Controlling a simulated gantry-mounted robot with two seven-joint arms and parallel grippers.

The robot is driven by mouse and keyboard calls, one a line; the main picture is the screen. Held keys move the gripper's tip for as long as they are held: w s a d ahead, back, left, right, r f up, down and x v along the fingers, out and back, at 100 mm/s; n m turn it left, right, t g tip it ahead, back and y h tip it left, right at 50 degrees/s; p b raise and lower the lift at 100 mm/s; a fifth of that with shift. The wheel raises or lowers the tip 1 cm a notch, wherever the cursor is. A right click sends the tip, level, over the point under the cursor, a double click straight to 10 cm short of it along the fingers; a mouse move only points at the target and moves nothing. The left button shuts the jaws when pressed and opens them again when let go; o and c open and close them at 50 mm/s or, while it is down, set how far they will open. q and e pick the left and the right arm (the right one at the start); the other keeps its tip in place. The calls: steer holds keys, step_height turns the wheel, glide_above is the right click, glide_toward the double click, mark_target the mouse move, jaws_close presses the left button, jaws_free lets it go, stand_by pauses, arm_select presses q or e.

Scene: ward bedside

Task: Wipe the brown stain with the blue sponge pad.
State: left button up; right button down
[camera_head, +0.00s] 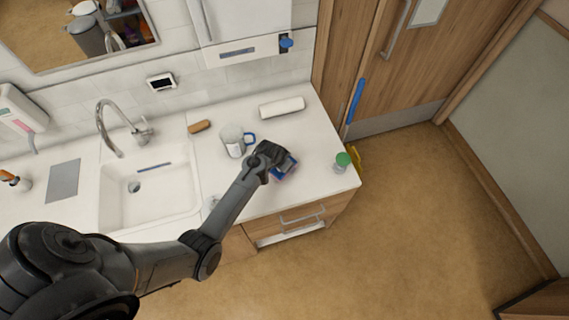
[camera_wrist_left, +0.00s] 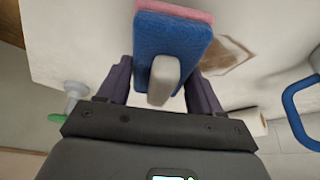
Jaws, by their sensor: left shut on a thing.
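My left gripper (camera_head: 273,158) is shut on the blue sponge pad (camera_head: 287,168), over the right part of the white counter. In the left wrist view, my left gripper (camera_wrist_left: 163,85) has its two dark fingers on either side of the pad's pale handle (camera_wrist_left: 164,78). The blue sponge pad (camera_wrist_left: 172,40) shows a pink layer along its far edge. The brown stain (camera_wrist_left: 228,57) is a tan patch with a darker outline, just right of the pad and partly hidden by it. In the head view I cannot make out the stain. My right gripper is not in view.
A clear mug with a blue handle (camera_head: 233,142) stands left of my gripper. A white roll (camera_head: 282,108) lies behind. A green-lidded jar (camera_head: 342,162) stands near the counter's right edge, beside something yellow (camera_head: 355,158). A brown block (camera_head: 199,126) lies near the sink (camera_head: 150,205).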

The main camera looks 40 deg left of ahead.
arm_select(q)
steer(key=shift+f, duration=0.2)
stand_by(0.4)
steer(key=shift+f+b, duration=0.65)
steer(key=shift+f, duration=0.15)
